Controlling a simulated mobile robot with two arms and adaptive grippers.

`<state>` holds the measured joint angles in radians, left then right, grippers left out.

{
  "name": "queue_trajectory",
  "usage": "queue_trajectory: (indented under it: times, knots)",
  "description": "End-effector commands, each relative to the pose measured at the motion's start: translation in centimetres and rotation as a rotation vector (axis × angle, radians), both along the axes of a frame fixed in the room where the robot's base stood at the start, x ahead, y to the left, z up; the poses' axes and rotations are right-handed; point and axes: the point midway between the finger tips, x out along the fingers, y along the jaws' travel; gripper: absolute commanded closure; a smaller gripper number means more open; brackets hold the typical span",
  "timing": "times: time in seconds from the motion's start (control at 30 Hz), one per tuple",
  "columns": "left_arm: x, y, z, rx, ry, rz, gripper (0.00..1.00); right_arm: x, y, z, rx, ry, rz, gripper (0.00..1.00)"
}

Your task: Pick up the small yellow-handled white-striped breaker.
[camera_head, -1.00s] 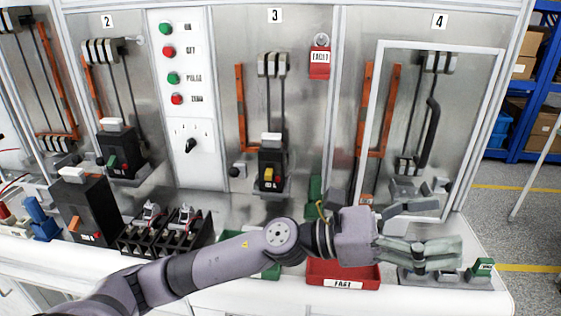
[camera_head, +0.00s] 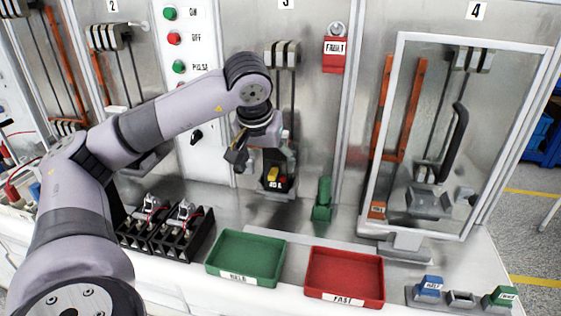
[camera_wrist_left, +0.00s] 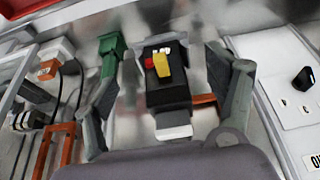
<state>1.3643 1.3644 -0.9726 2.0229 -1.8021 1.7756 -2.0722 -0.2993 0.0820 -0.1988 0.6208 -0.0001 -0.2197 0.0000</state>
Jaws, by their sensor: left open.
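The small breaker (camera_head: 273,178) is black with a yellow handle and a red button. It sits at the lower part of bay 3, its top partly hidden by my gripper in the head view. In the left wrist view the breaker (camera_wrist_left: 172,92) shows its yellow handle, red button and a white block at its near end. My left gripper (camera_head: 262,152) is at the breaker, pointing towards the panel. In the wrist view its open fingers (camera_wrist_left: 165,75) lie on either side of the breaker, with visible gaps. My right gripper is not in view.
A green upright piece (camera_head: 322,200) stands close to the right of the breaker. A green tray (camera_head: 247,277) and a red tray (camera_head: 345,296) lie on the bench. A black rack (camera_head: 185,245) is at the left. A framed door (camera_head: 386,140) stands at bay 4.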

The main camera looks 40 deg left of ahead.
Motion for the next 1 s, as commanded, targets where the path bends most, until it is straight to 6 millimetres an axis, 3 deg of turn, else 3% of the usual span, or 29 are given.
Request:
queue_trajectory:
  times: [0.2,0.57,0.77,0.83,1.0]
  knots:
    - [3.8,2.0,0.3,-0.003,0.002,0.001,0.22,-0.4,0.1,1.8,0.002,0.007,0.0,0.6]
    - [6.5,3.4,0.2,-0.005,0.0,0.0,0.22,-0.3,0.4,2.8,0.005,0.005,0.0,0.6]
    - [9.3,4.9,0.3,-0.005,0.0,0.0,0.22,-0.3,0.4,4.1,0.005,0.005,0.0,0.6]
    - [9.5,5.1,-1.3,-0.004,0.005,-0.002,0.22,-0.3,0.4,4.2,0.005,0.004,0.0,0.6]
    - [10.0,5.4,-2.7,-0.003,0.0,-0.001,0.22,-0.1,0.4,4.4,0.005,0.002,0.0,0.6]
